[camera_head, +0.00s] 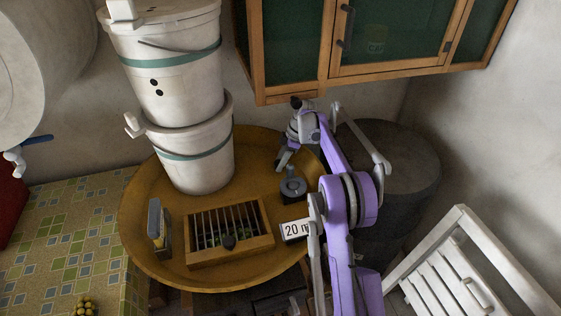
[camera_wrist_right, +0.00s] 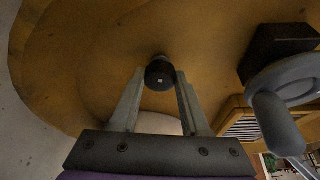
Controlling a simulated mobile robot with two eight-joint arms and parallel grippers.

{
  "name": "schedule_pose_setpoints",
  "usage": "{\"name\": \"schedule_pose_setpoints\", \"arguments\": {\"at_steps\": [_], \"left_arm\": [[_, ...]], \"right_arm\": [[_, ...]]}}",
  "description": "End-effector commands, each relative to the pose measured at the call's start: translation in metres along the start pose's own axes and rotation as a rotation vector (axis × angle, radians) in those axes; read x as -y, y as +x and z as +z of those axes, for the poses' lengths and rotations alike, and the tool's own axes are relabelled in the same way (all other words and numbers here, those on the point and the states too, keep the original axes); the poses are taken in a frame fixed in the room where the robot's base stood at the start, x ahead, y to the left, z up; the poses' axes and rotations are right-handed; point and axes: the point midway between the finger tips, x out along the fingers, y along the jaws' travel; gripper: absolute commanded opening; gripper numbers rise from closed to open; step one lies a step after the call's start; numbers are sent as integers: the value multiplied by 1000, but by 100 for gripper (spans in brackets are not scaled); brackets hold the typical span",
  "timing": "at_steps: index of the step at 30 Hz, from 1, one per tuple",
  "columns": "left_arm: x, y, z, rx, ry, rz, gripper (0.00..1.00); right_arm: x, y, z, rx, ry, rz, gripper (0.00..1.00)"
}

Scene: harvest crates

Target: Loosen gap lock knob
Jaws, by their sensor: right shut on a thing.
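A dark round knob (camera_wrist_right: 160,73) with a small pale centre shows in the right wrist view. My right gripper (camera_wrist_right: 158,88) is shut on it, one grey finger on each side. In the head view my right gripper (camera_head: 283,162) is over the back right of the round wooden tray, and the held knob is not clear there. I cannot tell what the knob is fixed to. A grey crank wheel (camera_head: 292,188) stands on the tray in front of the gripper; it also shows in the right wrist view (camera_wrist_right: 285,85). My left gripper is not in view.
A wooden cabinet (camera_head: 390,70) hangs above; a dark barrel (camera_head: 400,165) stands right.

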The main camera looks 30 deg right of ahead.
Motion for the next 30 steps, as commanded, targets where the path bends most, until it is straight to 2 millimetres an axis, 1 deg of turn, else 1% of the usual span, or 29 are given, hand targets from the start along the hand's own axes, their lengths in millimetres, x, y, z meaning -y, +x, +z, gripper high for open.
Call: {"name": "schedule_pose_setpoints", "arguments": {"at_steps": [1,5,6,14,19,23,30], "left_arm": [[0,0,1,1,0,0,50],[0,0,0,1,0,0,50],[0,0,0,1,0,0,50],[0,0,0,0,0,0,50],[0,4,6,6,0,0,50],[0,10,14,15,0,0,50],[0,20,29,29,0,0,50]], "right_arm": [[1,2,1,2,0,-3,49],[1,1,1,2,0,-2,73],[1,1,1,1,0,-2,76],[0,1,0,1,2,0,76],[2,2,1,1,62,24,76],[4,4,2,2,188,76,76],[6,4,0,2,487,201,76]]}}
